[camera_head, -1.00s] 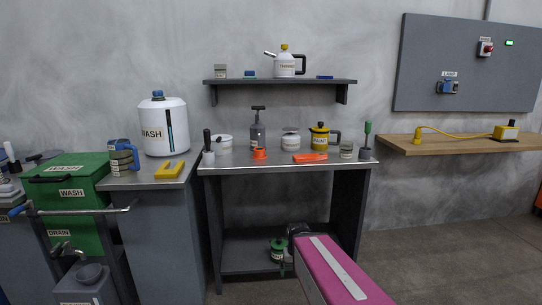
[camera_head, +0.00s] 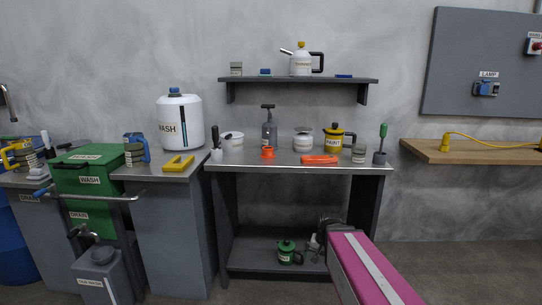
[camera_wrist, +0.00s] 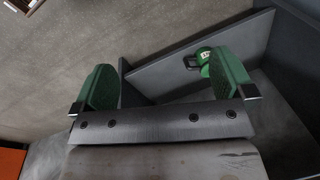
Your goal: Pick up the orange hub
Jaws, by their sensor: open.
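The orange hub (camera_head: 268,152), a small orange round piece with a wider base, stands on the grey workbench top (camera_head: 235,165) in the head view, in front of a dark pump bottle. My gripper shows in the wrist view (camera_wrist: 165,78) with two green finger pads wide apart and nothing between them. In the head view my pink arm reaches in from the bottom right, and its dark end is low, near the bench's lower shelf, well below the hub. The hub is not visible in the wrist view.
A flat orange piece (camera_head: 319,160) lies right of the hub. A white lidded pot (camera_head: 303,140), a yellow paint can (camera_head: 336,138) and a green-handled tool (camera_head: 383,133) stand around it. A green can (camera_head: 287,252) sits on the lower shelf. A wall shelf (camera_head: 300,81) hangs above.

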